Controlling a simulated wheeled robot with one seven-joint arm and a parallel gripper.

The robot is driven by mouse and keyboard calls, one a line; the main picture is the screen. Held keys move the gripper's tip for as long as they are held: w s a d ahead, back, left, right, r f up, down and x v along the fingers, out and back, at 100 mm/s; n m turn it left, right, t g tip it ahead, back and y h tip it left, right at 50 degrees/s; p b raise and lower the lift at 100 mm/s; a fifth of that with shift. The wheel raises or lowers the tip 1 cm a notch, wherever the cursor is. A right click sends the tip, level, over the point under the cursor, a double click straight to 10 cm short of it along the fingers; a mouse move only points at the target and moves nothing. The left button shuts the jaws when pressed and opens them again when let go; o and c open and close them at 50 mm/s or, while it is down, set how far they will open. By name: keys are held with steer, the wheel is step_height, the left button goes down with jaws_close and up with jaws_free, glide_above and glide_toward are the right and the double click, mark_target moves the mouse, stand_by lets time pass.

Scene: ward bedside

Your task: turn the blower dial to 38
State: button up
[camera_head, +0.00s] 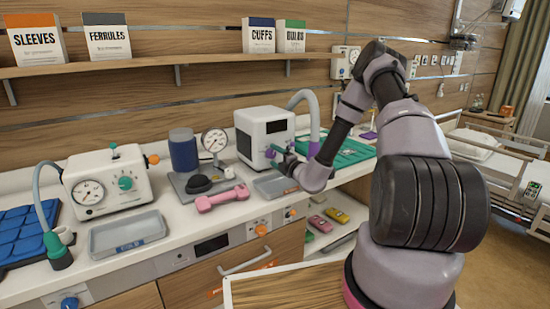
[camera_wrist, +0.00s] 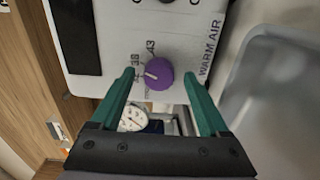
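The blower is a white box (camera_head: 262,132) on the counter, with a dark panel and a grey hose. In the wrist view its front (camera_wrist: 115,40) reads WARM AIR. Its purple dial (camera_wrist: 158,73) has a white pointer mark aimed left, slightly below the 38 and away from the 43. A lower scale label is partly hidden by a finger. My gripper (camera_wrist: 159,76) is open, its teal fingers on either side of the dial with gaps showing. In the head view my gripper (camera_head: 281,160) is at the blower's front, partly hidden by my arm.
A grey tray (camera_head: 275,186) lies below the blower's front; it also shows at right in the wrist view (camera_wrist: 265,85). A green tray (camera_head: 347,153) lies right.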

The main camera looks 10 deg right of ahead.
steer(key=v, duration=1)
steer(key=shift+s+d, duration=0.15)
steer(key=shift+s, duration=0.25)
